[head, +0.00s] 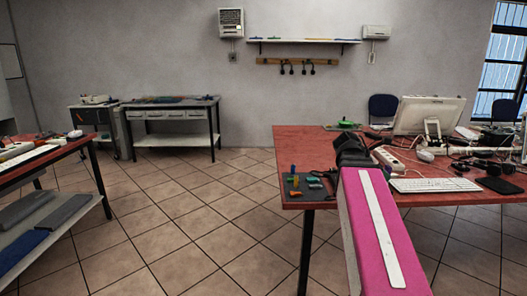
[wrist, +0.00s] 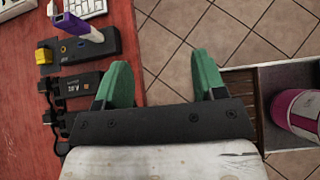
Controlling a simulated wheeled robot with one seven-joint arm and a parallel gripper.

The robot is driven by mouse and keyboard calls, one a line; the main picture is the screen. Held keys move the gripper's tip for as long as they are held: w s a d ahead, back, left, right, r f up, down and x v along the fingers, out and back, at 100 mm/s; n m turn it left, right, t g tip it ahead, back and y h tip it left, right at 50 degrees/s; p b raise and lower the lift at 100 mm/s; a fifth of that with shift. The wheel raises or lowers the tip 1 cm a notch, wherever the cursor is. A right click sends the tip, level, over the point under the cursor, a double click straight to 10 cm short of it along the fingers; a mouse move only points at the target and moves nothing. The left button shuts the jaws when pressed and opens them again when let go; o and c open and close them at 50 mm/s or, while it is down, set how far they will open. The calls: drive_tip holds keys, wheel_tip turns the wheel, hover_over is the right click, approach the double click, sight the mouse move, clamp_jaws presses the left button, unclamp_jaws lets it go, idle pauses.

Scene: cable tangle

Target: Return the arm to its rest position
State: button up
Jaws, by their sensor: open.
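My gripper (wrist: 162,70) shows in the wrist view with its two green fingers spread wide and nothing between them. The left finger overlaps the edge of a red table top in the picture, and the right finger is over tiled floor. In the head view my magenta arm (head: 380,230) reaches forward from the lower right. Its dark far end is by the left part of the red table (head: 460,200). The fingers cannot be made out there, and their height over the table is unclear.
The wrist view shows a dark power strip (wrist: 92,46) with a purple-and-white plug (wrist: 75,25), a yellow block (wrist: 43,56) and black adapters (wrist: 80,90) left of the fingers. In the head view, a monitor (head: 428,115) and white keyboard (head: 435,185) stand right of the arm. Open floor (head: 200,210) lies left.

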drive_tip(key=s+a+f+m+y, duration=0.1)
drive_tip(key=a+f+m+y, duration=0.2)
drive_tip(key=a+f+m, duration=0.3)
drive_tip(key=s+a+f+m+y, duration=0.1)
drive_tip(key=a+f+m+y, duration=0.2)
drive_tip(key=f, duration=1.4)
drive_tip(key=s+a+f+m+y, duration=0.2)
drive_tip(key=a+f+m+y, duration=0.2)
drive_tip(key=a+f+m, duration=0.4)
drive_tip(key=a+f, duration=0.4)
drive_tip(key=a, duration=0.1)
drive_tip(key=shift+f+m, duration=0.15)
drive_tip(key=shift+m, duration=0.15)
